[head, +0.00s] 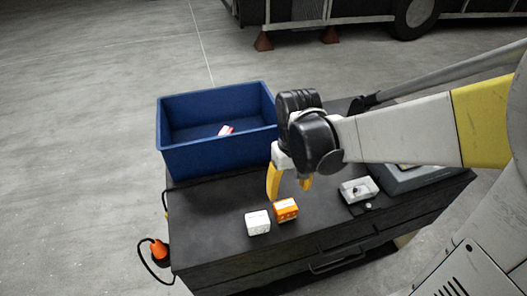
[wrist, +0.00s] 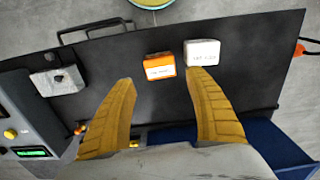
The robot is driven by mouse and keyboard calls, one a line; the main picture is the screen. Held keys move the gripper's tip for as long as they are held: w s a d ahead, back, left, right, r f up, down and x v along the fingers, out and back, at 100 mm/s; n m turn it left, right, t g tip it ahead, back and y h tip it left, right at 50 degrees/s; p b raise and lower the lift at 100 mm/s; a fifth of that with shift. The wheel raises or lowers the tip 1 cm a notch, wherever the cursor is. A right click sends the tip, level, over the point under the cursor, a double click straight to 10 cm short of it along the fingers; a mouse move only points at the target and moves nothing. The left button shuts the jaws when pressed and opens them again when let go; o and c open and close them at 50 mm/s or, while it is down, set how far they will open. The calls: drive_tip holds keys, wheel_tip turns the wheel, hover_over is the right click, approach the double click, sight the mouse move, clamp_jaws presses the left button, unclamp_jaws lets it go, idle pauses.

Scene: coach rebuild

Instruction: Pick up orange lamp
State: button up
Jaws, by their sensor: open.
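A small orange box-shaped item with a white label, which fits the orange lamp (head: 286,209), sits on the dark cabinet top (head: 215,215) near its front edge. In the wrist view the orange lamp (wrist: 159,66) shows between and just beyond my fingertips. My gripper (head: 288,192) is open and empty above and slightly behind it, with yellow fingers spread apart. In the wrist view my gripper (wrist: 161,77) has one finger on each side of the lamp's line. A white box (head: 258,223) stands right beside the lamp.
A blue bin (head: 180,155) with a small red and white item (head: 226,130) inside stands behind. A grey device (head: 359,190) and a grey case (head: 425,177) lie to the right. An orange cabled fitting (head: 159,250) hangs at the cabinet's left side.

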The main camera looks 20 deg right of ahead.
sight(286, 206)
wheel_tip(286, 206, down, 6)
drive_tip(key=shift+r+b, duration=0.25)
drive_tip(key=shift+b, duration=0.85)
drive_tip(key=f+b, duration=0.2)
drive_tip(key=f, duration=0.1)
drive_tip(key=w+f+b, duration=0.1)
drive_tip(key=f, duration=0.1)
drive_tip(key=shift+s, duration=0.1)
drive_tip(key=c, duration=0.9)
